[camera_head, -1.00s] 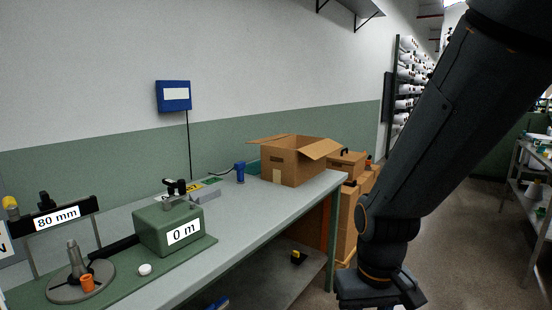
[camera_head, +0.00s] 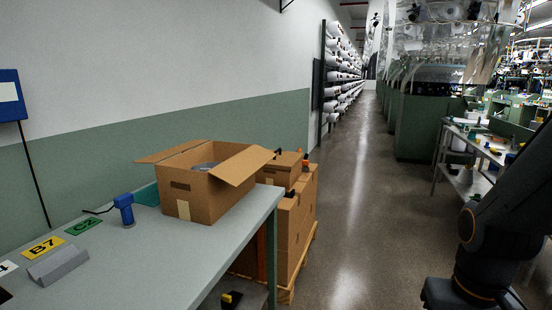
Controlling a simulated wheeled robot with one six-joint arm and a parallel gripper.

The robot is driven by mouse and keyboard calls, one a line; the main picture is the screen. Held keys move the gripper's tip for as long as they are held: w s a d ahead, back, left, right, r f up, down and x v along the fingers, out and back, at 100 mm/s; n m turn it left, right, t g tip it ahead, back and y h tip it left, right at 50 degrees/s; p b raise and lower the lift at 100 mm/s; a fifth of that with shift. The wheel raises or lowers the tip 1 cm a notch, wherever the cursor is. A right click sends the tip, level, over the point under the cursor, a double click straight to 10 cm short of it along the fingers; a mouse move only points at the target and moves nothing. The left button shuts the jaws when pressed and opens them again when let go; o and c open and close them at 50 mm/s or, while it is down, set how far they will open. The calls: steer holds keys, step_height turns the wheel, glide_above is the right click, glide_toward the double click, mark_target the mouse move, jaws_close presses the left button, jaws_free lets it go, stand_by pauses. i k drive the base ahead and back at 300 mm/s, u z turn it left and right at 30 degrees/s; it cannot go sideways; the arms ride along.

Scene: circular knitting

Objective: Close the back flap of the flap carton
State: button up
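The flap carton (camera_head: 192,196) is a brown cardboard box standing open near the far right end of the table. One flap (camera_head: 168,152) sticks outward on its left side. Another, larger flap (camera_head: 243,164) sticks outward on its right side. I cannot tell a separate back flap from the far wall. Something grey (camera_head: 205,165) shows inside the carton. My arm is at the lower right of the view, well to the right of the carton and apart from it. The fingers of my gripper are not in view.
A blue handheld device (camera_head: 124,208) stands on the table (camera_head: 150,260) left of the carton, near yellow B7 and green C2 labels. Stacked cartons (camera_head: 298,220) on a pallet stand just beyond the table's right end. The aisle floor (camera_head: 358,200) is clear.

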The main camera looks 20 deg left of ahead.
mark_target(182, 147)
steer(key=z, duration=0.25)
steer(key=i, duration=2.9)
steer(key=u, duration=1.7)
steer(key=i, duration=0.85)
steer(key=u, duration=0.9)
